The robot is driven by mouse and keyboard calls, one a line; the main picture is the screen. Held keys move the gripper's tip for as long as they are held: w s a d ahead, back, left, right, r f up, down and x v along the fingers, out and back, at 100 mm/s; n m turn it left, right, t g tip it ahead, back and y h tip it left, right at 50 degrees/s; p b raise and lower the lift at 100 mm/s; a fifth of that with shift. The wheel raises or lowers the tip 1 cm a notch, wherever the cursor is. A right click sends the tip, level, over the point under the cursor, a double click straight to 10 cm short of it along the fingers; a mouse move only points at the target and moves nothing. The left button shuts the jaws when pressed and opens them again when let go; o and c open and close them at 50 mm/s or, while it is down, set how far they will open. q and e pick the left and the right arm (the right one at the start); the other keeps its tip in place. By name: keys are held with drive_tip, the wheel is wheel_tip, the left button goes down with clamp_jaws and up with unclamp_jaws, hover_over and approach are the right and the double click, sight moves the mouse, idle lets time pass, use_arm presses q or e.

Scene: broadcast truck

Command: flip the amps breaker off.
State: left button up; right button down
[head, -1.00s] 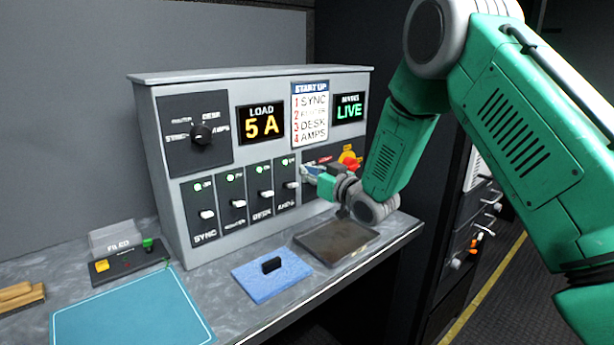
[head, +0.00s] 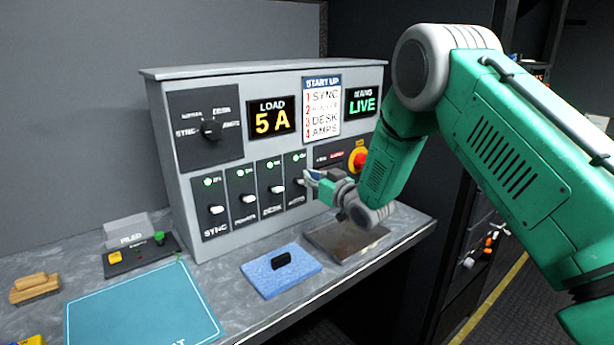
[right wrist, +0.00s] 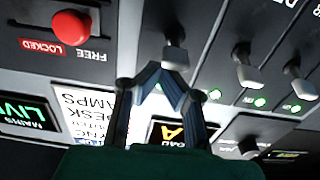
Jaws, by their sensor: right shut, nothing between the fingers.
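The amps breaker (head: 297,183) is the rightmost in a row of switches on the grey console (head: 250,95). Its green lamp is lit, and the display reads LOAD 5 A. In the right wrist view, upside down, its pale lever (right wrist: 174,55) stands just beyond my fingertips. My right gripper (head: 310,177) is shut and empty, close beside the amps lever; I cannot tell whether they touch. Its fingertips also show in the right wrist view (right wrist: 162,82). My left gripper is not in view.
Sync (head: 217,210), a second lever (head: 248,198) and desk (head: 277,188) stand left of amps. A red knob (head: 357,160) is right of the gripper. A blue pad (head: 290,282) and dark tray (head: 330,248) lie on the counter (head: 225,278).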

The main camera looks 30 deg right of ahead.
drive_tip(key=shift+f, duration=0.15)
drive_tip(key=b, duration=0.2)
drive_tip(key=a+t+b, duration=0.1)
drive_tip(key=b, duration=0.1)
drive_tip(key=shift+s+a+f+t, duration=0.15)
drive_tip(key=shift+s+f+t, duration=0.05)
drive_tip(key=shift+f+t, duration=0.15)
drive_tip(key=s+d+f+t+b, duration=0.1)
drive_tip(key=s+b, duration=0.1)
drive_tip(key=s, duration=0.9)
drive_tip(key=s+d+f+t+b, duration=0.1)
drive_tip(key=s+d+b, duration=0.1)
drive_tip(key=s, duration=1)
drive_tip(key=shift+f+t+b, duration=0.25)
drive_tip(key=shift+t+b, duration=0.1)
drive_tip(key=shift+b, duration=0.15)
drive_tip(key=shift+d, duration=0.1)
